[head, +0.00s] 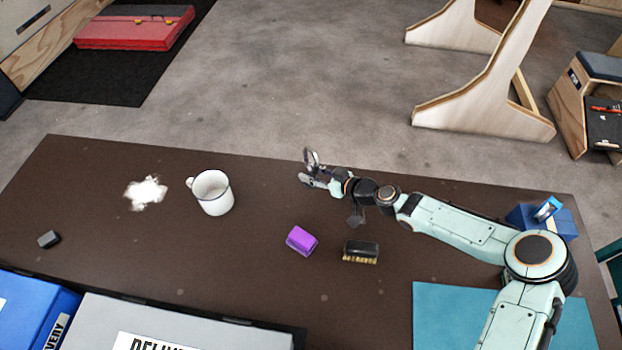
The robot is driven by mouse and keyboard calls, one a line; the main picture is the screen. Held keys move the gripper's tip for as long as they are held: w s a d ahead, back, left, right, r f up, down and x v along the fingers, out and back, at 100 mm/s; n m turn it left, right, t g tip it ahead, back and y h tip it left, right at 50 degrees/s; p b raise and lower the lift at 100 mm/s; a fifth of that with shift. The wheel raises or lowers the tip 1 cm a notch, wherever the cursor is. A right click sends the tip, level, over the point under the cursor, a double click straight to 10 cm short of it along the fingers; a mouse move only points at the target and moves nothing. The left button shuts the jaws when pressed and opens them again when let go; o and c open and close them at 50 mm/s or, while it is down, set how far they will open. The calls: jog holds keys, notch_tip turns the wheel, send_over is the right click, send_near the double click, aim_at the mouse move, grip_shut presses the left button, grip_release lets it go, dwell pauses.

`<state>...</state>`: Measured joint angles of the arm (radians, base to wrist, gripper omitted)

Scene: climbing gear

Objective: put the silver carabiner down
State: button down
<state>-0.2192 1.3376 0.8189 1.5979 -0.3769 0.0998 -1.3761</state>
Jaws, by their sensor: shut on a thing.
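The silver carabiner (311,157) shows in the head view as a small metal loop standing up at the end of my gripper (312,177). My gripper is shut on it and holds it over the far part of the dark brown table (250,180), near its back edge. The fingers hide the carabiner's lower part. I cannot tell how high above the table it is.
A white mug (212,192) and a patch of white powder (146,192) are left of my gripper. A purple block (301,241) and a black brush (361,251) lie nearer. Bare table surrounds the mug.

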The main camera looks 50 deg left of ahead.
jog(key=shift+w+a+f, duration=0.3)
jog(key=shift+a+f, duration=0.25)
jog(key=shift+f, duration=0.2)
jog(key=shift+w+a+f, duration=0.1)
jog(key=shift+a+f, duration=0.1)
jog(key=shift+f, duration=1.55)
jog(key=c, duration=0.9)
grip_release()
jog(key=shift+f, duration=0.1)
